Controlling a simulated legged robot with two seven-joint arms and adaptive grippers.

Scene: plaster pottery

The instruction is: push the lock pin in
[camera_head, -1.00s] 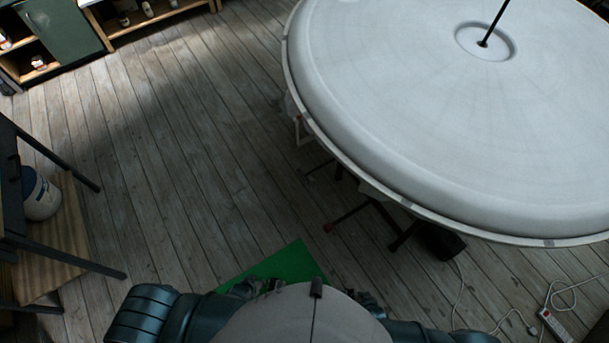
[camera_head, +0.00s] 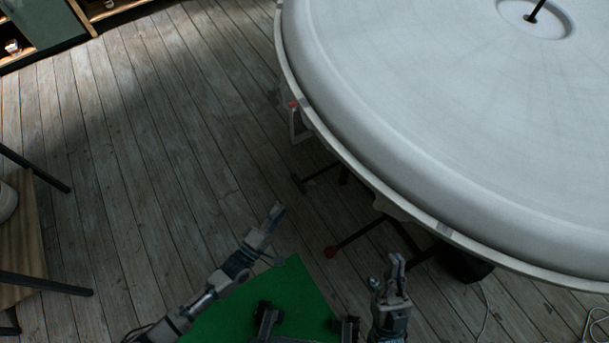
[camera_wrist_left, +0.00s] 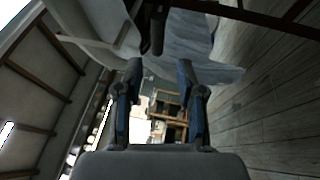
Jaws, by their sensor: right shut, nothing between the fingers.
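A small red tip (camera_head: 292,104) shows at the near-left rim of the large round white plaster disc (camera_head: 410,110), above a pale bracket (camera_head: 296,127). A red knob (camera_head: 330,252) ends a dark bar under the disc. I cannot tell which, if either, is the lock pin. My left gripper (camera_head: 275,213) is over the floor, below and left of the bracket, apart from it. In the left wrist view its two fingers (camera_wrist_left: 160,75) stand apart with nothing held; a dark rod (camera_wrist_left: 157,30) shows beyond them. My right gripper (camera_head: 394,264) is shut and empty, right of the red knob.
A green mat (camera_head: 265,300) lies on the plank floor below my arms. Dark stand legs (camera_head: 365,235) and a cable (camera_head: 484,325) are under the disc. A wooden shelf (camera_head: 22,250) stands at left. Floor left of the disc is clear.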

